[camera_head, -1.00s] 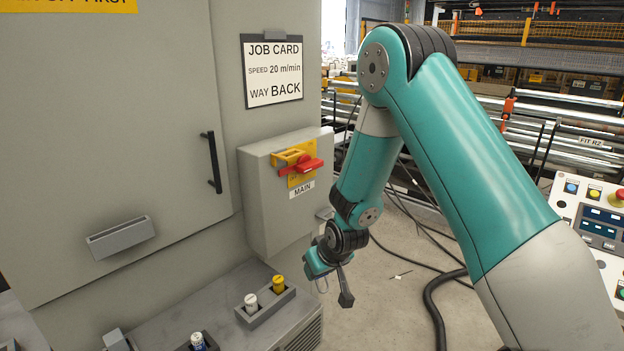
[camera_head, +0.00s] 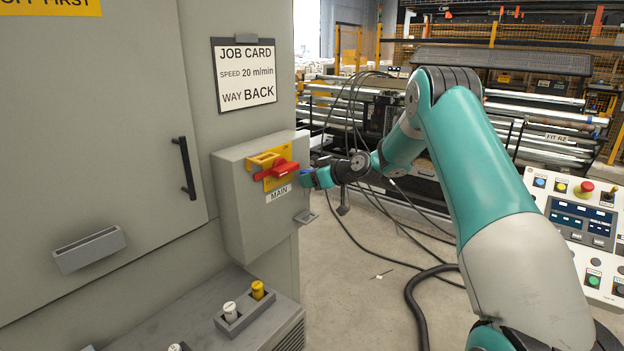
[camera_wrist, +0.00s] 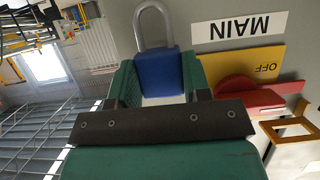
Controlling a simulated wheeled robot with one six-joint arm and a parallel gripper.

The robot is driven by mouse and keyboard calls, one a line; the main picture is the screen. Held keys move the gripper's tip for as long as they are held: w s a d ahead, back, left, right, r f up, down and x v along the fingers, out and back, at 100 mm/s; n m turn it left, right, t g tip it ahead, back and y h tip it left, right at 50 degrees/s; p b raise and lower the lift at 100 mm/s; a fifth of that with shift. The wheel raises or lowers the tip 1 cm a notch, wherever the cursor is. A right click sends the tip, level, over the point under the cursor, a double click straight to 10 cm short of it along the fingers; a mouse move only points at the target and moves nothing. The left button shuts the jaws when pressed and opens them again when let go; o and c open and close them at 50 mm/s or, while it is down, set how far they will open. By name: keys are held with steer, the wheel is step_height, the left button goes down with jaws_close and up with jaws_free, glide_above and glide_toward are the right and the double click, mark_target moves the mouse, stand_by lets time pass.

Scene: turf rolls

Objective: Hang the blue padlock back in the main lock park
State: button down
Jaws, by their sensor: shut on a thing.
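My gripper (camera_head: 309,178) is at the right side of the grey main switch box (camera_head: 240,215). In the wrist view my gripper (camera_wrist: 160,75) is shut on the blue padlock (camera_wrist: 158,72), its green fingers on either side of the body. The padlock's grey shackle (camera_wrist: 153,14) points to the top of the picture, away from the palm, and looks closed. The MAIN label (camera_wrist: 240,27) appears upside down there, beside the padlock. A small grey bracket (camera_head: 306,217) sticks out low on the box's right side, below my gripper; I cannot tell if it is the lock park.
The box front carries a red switch handle (camera_head: 277,170) on a yellow plate, with a yellow bracket (camera_head: 265,159) above it. Below stands a holder (camera_head: 243,313) with a white and a yellow piece. A control panel (camera_head: 580,225) is at right. Cables lie on the floor.

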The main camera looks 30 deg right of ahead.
steer(key=shift+f+b, duration=0.15)
steer(key=shift+b, duration=0.35)
step_height(320, 180, down, 6)
steer(key=b, duration=0.5)
steer(key=shift+s+r, duration=0.1)
steer(key=shift+r, duration=0.1)
steer(key=shift+b, duration=1.25)
stand_by(0.8)
steer(key=shift+f+b, duration=2.35)
steer(key=shift+f, duration=0.2)
steer(key=shift+c, duration=2.4)
jaws_free()
steer(key=shift+f, duration=0.1)
steer(key=b+v, duration=0.3)
steer(key=v, duration=1.4)
steer(key=shift+s+d+r, duration=0.15)
steer(key=shift+s+r, duration=0.05)
steer(key=shift+r, duration=0.1)
